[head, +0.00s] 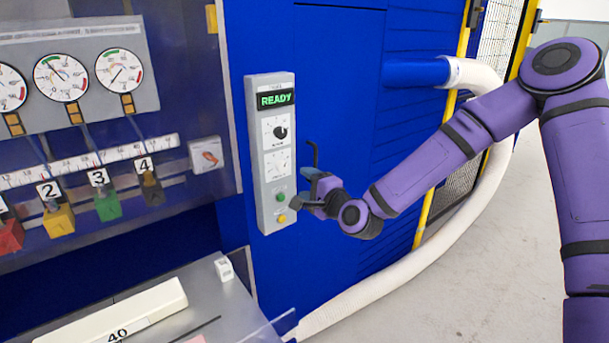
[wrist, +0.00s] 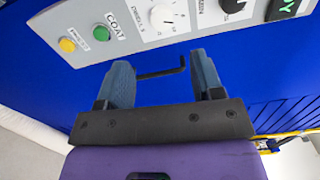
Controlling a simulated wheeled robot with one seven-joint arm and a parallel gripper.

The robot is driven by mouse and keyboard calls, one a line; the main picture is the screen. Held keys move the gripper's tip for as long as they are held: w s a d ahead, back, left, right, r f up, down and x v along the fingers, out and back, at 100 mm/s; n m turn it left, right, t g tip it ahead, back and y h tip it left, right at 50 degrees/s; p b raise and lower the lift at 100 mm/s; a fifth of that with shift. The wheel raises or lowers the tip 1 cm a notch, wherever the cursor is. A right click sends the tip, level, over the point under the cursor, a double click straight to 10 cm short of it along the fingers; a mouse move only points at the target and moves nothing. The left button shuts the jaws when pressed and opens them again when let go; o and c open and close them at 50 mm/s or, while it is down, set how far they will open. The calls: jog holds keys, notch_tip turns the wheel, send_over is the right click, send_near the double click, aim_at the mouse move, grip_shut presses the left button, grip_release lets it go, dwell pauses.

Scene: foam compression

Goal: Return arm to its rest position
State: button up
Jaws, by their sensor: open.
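My purple arm reaches in from the right in the head view. My gripper (head: 306,188) is in front of the lower right part of the grey control panel (head: 268,215). In the wrist view my gripper (wrist: 162,78) has its two blue-grey fingers apart, with nothing held. A thin black bent handle (wrist: 165,73) shows between the fingers there. The panel (wrist: 130,42) lies beyond the fingertips, with a green button (wrist: 101,33) and a yellow button (wrist: 67,45). I cannot tell whether a fingertip touches anything. The panel's display (head: 275,98) reads READY.
A window with gauges (head: 61,77) and numbered coloured blocks (head: 59,221) is at the left. A grey bench (head: 235,309) with a pale bar (head: 115,318) is below. A white hose (head: 440,235) curves behind my arm. Grey floor (head: 500,290) is open at the lower right.

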jog(key=s+d+r+n+g+h, duration=0.45)
jog(key=s+d+r+n, duration=0.2)
jog(key=d, duration=0.25)
jog(key=s+d+r+n+g+h, duration=0.3)
jog(key=s+d+r+n+h, duration=0.2)
jog(key=s+d, duration=0.3)
jog(key=s+d+r, duration=0.2)
jog(key=s+d, duration=0.1)
jog(key=s, duration=0.4)
jog(key=s+d+r+g, duration=0.1)
jog(key=s+d+r, duration=0.2)
jog(key=s, duration=0.4)
jog(key=s+d+r+g, duration=0.1)
jog(key=s+d+r, duration=0.1)
jog(key=s, duration=0.5)
jog(key=shift+s+d+r+n, duration=0.35)
jog(key=shift+d+n, duration=0.1)
jog(key=shift+d, duration=0.15)
jog(key=shift+w+h, duration=0.1)
jog(key=shift+h, duration=0.15)
